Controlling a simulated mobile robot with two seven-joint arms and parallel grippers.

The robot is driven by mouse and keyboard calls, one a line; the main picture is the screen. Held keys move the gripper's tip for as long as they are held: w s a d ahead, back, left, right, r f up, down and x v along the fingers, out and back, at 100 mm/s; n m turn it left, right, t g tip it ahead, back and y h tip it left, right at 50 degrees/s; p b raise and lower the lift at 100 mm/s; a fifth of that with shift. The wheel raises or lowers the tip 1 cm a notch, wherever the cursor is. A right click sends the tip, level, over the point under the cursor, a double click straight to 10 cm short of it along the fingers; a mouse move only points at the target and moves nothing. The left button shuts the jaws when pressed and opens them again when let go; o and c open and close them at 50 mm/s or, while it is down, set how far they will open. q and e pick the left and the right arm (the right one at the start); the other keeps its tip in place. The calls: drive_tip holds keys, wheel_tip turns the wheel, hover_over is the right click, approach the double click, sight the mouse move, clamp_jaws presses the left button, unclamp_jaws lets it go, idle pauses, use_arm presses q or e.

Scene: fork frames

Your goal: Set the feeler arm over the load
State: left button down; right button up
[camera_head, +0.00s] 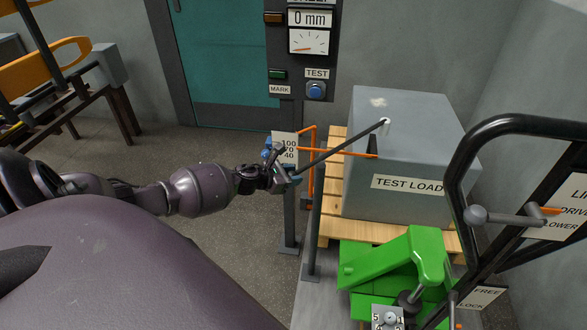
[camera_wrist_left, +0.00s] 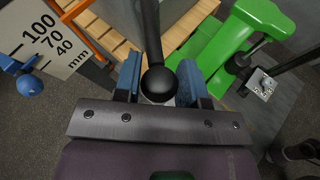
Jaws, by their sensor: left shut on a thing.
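The feeler arm (camera_head: 335,148) is a thin dark rod with a pale tip. It reaches from my left gripper (camera_head: 287,178) up and right, and its tip appears over the top face of the grey test load (camera_head: 408,150). I cannot tell whether the tip touches the load. In the left wrist view, my left gripper's blue fingers (camera_wrist_left: 158,85) are shut on the round black knob at the near end of the feeler arm (camera_wrist_left: 152,35). The load stands on a wooden pallet (camera_head: 331,225). My right gripper is not in view.
A gauge panel (camera_head: 308,42) reads 0 mm, with a blue TEST button (camera_head: 316,90) and a green MARK button (camera_head: 278,74). A scale plate (camera_head: 284,147) marked 100, 70, 40 stands near my gripper. A green lift truck (camera_head: 405,262) and black handle frame (camera_head: 462,170) crowd the right.

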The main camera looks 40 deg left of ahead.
use_arm(q)
drive_tip(key=shift+a, duration=0.15)
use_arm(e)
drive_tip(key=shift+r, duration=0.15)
use_arm(q)
drive_tip(key=c, duration=0.9)
unclamp_jaws()
drive_tip(key=shift+c, duration=0.2)
drive_tip(key=shift+o, duration=1.1)
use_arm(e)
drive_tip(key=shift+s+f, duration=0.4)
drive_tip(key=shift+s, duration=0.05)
use_arm(q)
drive_tip(key=v, duration=1)
drive_tip(key=shift+s+r+p, duration=0.15)
drive_tip(key=shift+s+p, duration=0.2)
drive_tip(key=shift+p, duration=0.1)
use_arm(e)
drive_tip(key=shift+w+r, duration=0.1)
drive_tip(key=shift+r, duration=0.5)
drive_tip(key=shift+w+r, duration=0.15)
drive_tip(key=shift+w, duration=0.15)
